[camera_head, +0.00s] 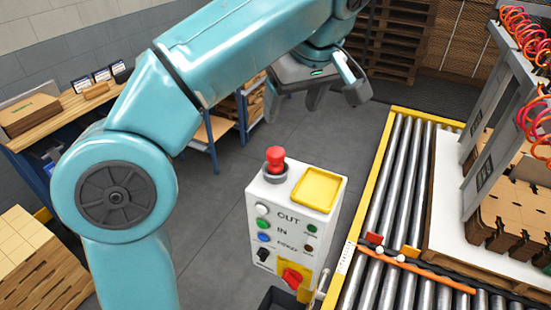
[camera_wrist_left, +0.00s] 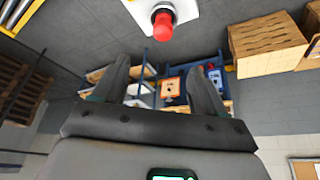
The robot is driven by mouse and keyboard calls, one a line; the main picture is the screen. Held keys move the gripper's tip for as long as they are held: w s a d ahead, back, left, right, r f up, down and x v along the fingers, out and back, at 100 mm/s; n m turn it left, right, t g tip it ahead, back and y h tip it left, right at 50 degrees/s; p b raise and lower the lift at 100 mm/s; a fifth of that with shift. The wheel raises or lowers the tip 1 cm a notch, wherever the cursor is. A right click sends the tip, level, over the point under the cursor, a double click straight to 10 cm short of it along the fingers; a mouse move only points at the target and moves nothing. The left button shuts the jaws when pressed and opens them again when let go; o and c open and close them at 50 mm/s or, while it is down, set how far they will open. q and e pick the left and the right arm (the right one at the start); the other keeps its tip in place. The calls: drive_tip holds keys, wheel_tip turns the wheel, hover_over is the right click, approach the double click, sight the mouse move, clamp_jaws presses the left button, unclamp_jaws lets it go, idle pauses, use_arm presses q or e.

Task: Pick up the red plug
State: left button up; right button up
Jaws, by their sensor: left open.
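The red plug (camera_head: 276,158) stands upright in a grey collar on the top left of a white control box (camera_head: 265,230). My left gripper (camera_head: 315,98) is open and empty, apart from the plug, and shows above and right of it in the head view. In the left wrist view the red plug (camera_wrist_left: 163,25) lies near the top edge, beyond the fingertips and roughly centred between the two spread fingers (camera_wrist_left: 158,68). Nothing hides the plug. My right gripper is not in view.
A yellow pad (camera_head: 318,189) lies beside the plug on the box top. A red rotary switch (camera_head: 291,277) is on the box front. A roller conveyor (camera_head: 385,190) with a yellow edge runs at the right. A workbench (camera_head: 60,120) stands at the left. Open floor lies behind the box.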

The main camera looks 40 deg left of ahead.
use_arm(q)
hover_over(277, 151)
drive_tip(key=d, duration=0.2)
drive_tip(key=f, duration=0.8)
drive_tip(key=shift+s+a+f+b, duration=0.25)
drive_tip(key=shift+s+f+b, duration=0.05)
drive_tip(key=shift+f+b, duration=0.1)
drive_tip(key=shift+w+d+f, duration=0.1)
drive_tip(key=shift+w+f, duration=0.05)
drive_tip(key=shift+f, duration=0.35)
drive_tip(key=x, duration=0.3)
drive_tip(key=p+x, duration=0.1)
drive_tip(key=shift+s+a+f, duration=0.25)
drive_tip(key=shift+s+f, duration=0.05)
drive_tip(key=shift+s, duration=0.1)
drive_tip(key=shift+w+f, duration=0.1)
drive_tip(key=shift+f, duration=0.15)
drive_tip(key=shift+w+d+f, duration=0.1)
drive_tip(key=shift+w, duration=0.1)
drive_tip(key=shift+s, duration=0.2)
drive_tip(key=c, duration=1.2)
drive_tip(key=shift+o, duration=0.2)
drive_tip(key=shift+w, duration=0.15)
